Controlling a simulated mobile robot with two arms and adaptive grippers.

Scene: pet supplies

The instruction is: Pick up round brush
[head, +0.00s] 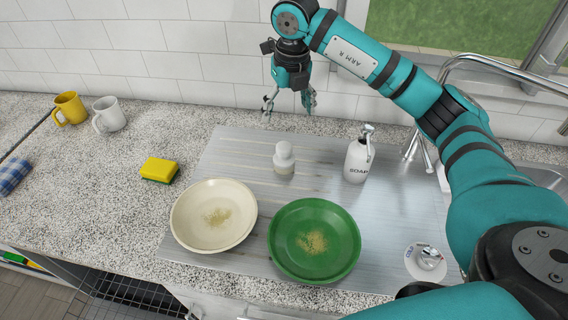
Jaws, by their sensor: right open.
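The round brush appears to be the small white object with a rounded knob (284,158), standing on the metal drainboard (225,150). Its bristles are too small to make out clearly. My right gripper (289,108) is open and empty, pointing down. In the head view it shows above the brush, near the back of the counter, and apart from it. My left gripper is out of view.
A cream bowl (213,216) and a green bowl (314,240) with crumbs sit in front of the brush. A white soap bottle (357,160) stands to its right. A yellow sponge (159,170) and two mugs (109,115) are at left. The faucet (470,62) is at right.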

